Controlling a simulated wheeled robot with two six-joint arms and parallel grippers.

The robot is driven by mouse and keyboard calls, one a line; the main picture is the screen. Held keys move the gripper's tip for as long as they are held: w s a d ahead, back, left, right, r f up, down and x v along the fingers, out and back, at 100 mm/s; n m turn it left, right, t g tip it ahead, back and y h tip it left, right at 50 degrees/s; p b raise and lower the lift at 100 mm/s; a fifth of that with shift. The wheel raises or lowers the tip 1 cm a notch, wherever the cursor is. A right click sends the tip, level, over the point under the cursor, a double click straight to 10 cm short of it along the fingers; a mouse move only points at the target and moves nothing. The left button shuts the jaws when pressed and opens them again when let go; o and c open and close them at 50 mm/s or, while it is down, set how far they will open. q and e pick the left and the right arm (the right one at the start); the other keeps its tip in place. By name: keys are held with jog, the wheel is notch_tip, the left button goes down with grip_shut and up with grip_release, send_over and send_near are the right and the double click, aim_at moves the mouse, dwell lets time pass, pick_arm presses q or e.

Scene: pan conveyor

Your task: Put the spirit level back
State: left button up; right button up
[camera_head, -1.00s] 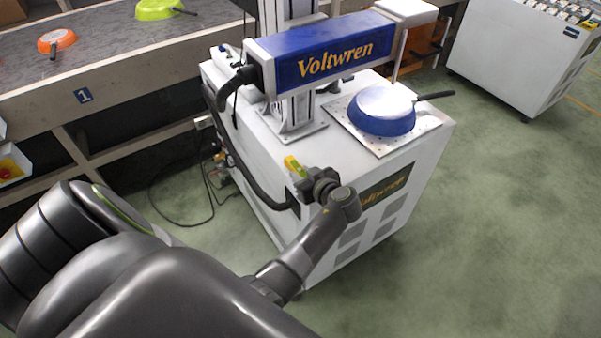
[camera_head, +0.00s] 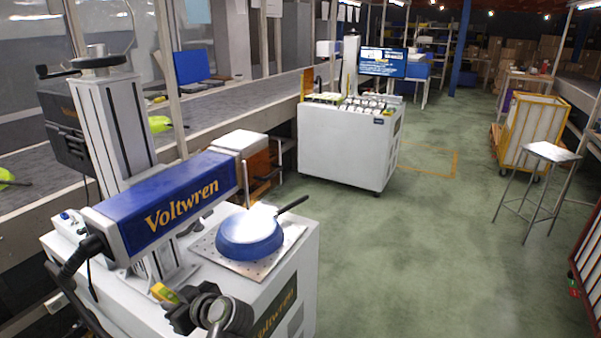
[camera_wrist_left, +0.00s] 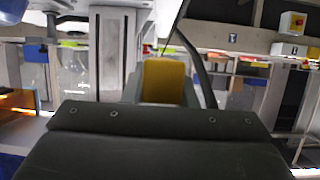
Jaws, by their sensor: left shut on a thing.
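The spirit level (camera_head: 163,293) is a small yellow-green bar at the near left part of the white laser machine's top (camera_head: 205,285). My left gripper (camera_head: 180,306) is at its right end and shut on it. In the left wrist view its yellow end (camera_wrist_left: 164,82) shows just beyond the dark gripper body, which hides the rest. I cannot tell whether the level touches the machine top. My right gripper is not in view.
A conveyor (camera_head: 235,100) runs behind. A white cabinet (camera_head: 345,148) stands farther back.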

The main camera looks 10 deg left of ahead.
pick_arm(q)
jog(key=s+d+r+m+t+h, duration=0.1)
jog(key=d+r+m+t+h, duration=0.3)
jog(key=r, duration=0.6)
jog(key=s+d+r+m+t+h, duration=0.1)
jog(key=d+r+m+t+h, duration=0.3)
jog(key=d+r+m+h, duration=0.4)
notch_tip(320, 180, up, 2)
jog(key=shift+d+r+m, duration=0.1)
jog(key=shift+d+m, duration=0.4)
jog(key=shift+d, duration=0.1)
